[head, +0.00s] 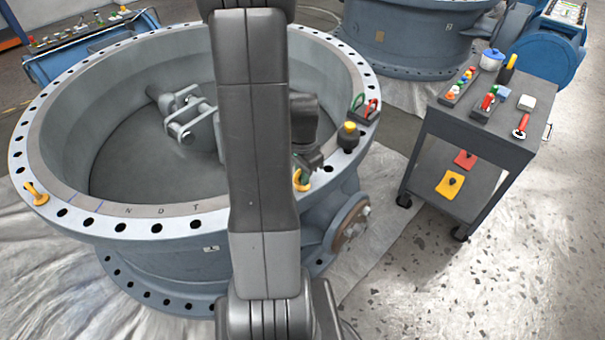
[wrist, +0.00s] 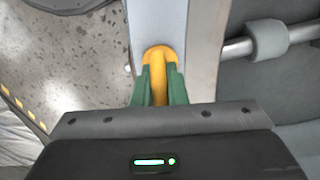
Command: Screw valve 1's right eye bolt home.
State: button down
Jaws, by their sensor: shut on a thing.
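Valve 1 (head: 90,222) is the large grey ring-shaped body in the head view, with holes around its top flange. A yellow eye bolt (head: 301,182) stands at the right front of the flange. It also shows in the wrist view (wrist: 159,55). My gripper (head: 304,172) is at this bolt, its green fingers (wrist: 159,88) shut on the yellow eye. Part of the gripper is hidden behind my arm in the head view. The bolt's thread and seat are hidden, so I cannot tell how deep it sits. Another yellow eye bolt (head: 36,193) stands at the flange's left.
A black canister with a yellow cap (head: 348,136) stands on the flange close behind my gripper. Red and green shackles (head: 366,106) lie farther back. A dark tool cart (head: 490,124) stands right. A shaft and bracket (head: 186,131) sit inside the valve.

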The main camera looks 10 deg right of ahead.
jog(key=shift+r, duration=0.1)
jog(key=c, duration=1.5)
grip_release()
jog(key=shift+o, duration=0.2)
notch_tip(320, 180, up, 14)
jog(key=p, duration=0.2)
notch_tip(320, 180, down, 14)
jog(key=shift+f+b, duration=0.15)
jog(key=shift+b, duration=0.9)
